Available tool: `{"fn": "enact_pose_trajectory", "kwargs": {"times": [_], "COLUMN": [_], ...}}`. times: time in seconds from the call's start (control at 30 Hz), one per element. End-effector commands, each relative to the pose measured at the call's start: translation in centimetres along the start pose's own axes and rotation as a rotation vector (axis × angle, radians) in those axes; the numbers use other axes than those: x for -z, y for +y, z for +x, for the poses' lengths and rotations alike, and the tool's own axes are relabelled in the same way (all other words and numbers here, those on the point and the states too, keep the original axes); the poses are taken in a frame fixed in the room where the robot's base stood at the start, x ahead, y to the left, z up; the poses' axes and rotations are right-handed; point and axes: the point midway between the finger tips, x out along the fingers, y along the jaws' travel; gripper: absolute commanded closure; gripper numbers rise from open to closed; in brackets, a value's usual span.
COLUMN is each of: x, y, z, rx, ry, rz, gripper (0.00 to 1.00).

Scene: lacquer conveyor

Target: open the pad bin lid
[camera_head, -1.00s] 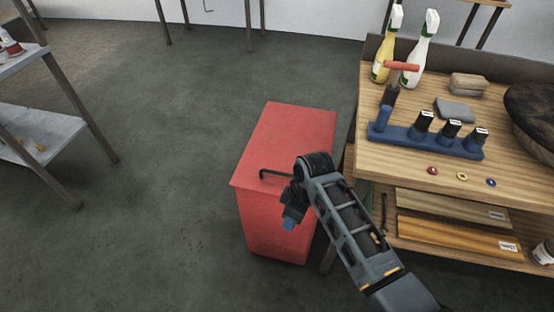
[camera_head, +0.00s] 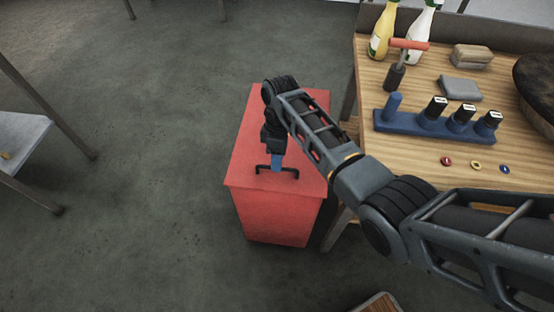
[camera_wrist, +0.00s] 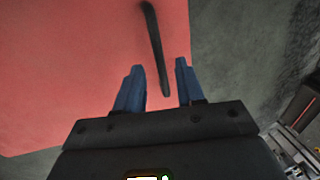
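The red pad bin (camera_head: 270,210) stands on the floor left of the wooden bench, its flat lid (camera_head: 245,150) closed. A black bar handle (camera_head: 290,172) sits on the lid near its front edge. My gripper (camera_head: 277,168) points down over the lid at the handle, partly covering the middle of it. In the wrist view my gripper (camera_wrist: 158,88) has its two blue fingers apart, with the near end of the black handle (camera_wrist: 155,50) between and just beyond the fingertips. The fingers do not appear to touch the handle.
A metal shelf (camera_head: 25,135) is at the left. The floor between is clear.

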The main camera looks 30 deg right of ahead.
Motion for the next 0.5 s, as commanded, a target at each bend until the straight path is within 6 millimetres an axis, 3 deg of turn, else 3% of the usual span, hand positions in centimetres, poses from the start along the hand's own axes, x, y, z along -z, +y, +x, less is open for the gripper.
{"fn": "enact_pose_trajectory", "kwargs": {"times": [0.2, 0.47, 0.5], "x": [0.0, 0.0, 0.0], "y": [0.0, 0.0, 0.0], "z": [1.6, 1.6, 1.6], "rx": [0.0, -0.001, -0.001], "ry": [0.0, 0.001, 0.001], "rz": [0.0, 0.0, 0.0], "gripper": [0.62, 0.62, 0.66]}}
